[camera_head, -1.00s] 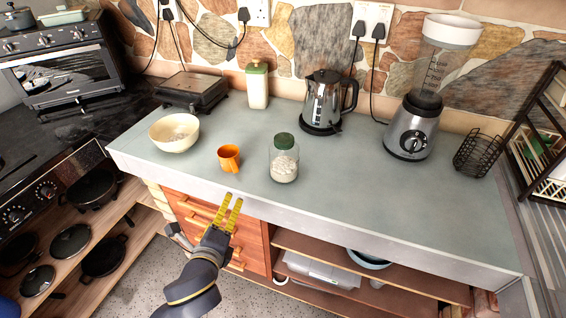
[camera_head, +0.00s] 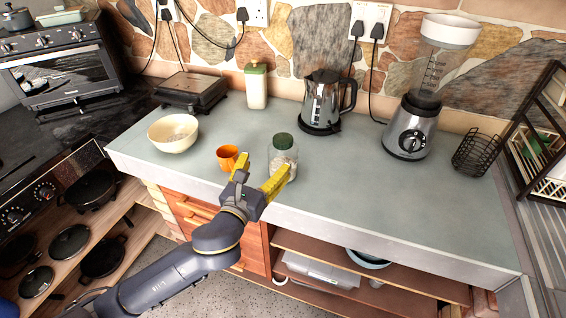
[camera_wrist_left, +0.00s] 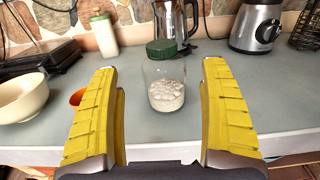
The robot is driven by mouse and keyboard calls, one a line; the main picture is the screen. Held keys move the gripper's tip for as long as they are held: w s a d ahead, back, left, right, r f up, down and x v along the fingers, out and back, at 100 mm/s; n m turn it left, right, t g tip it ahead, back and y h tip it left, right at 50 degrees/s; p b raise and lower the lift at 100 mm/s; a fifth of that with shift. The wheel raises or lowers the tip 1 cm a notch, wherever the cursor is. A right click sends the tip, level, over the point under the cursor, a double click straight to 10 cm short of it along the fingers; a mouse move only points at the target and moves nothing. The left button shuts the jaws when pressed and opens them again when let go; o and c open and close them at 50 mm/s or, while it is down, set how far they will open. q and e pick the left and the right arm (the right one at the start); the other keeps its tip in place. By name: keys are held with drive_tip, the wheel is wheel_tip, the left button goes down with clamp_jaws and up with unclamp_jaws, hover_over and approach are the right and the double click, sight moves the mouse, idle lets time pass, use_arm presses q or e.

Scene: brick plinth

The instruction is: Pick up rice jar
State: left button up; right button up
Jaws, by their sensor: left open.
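The rice jar (camera_head: 283,152) is clear glass with a green lid and white contents in its lower part. It stands upright on the grey-green counter, partly hidden by my gripper in the head view. In the left wrist view the jar (camera_wrist_left: 165,82) stands ahead, between the two fingers in the picture. My left gripper (camera_head: 259,176) is open and empty, with yellow finger pads spread wide, at the counter's front edge just short of the jar. In the left wrist view the gripper (camera_wrist_left: 162,115) shows both fingers apart from the jar. My right gripper does not show.
An orange mug (camera_head: 227,157) stands close left of the jar, with a cream bowl (camera_head: 173,138) beyond it. A kettle (camera_head: 321,103), a cream canister (camera_head: 256,87) and a blender (camera_head: 411,125) stand behind. The counter (camera_head: 370,195) right of the jar is clear.

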sight(279, 145)
use_arm(q)
drive_tip(key=shift+x, duration=6.2)
drive_tip(key=shift+d, duration=0.1)
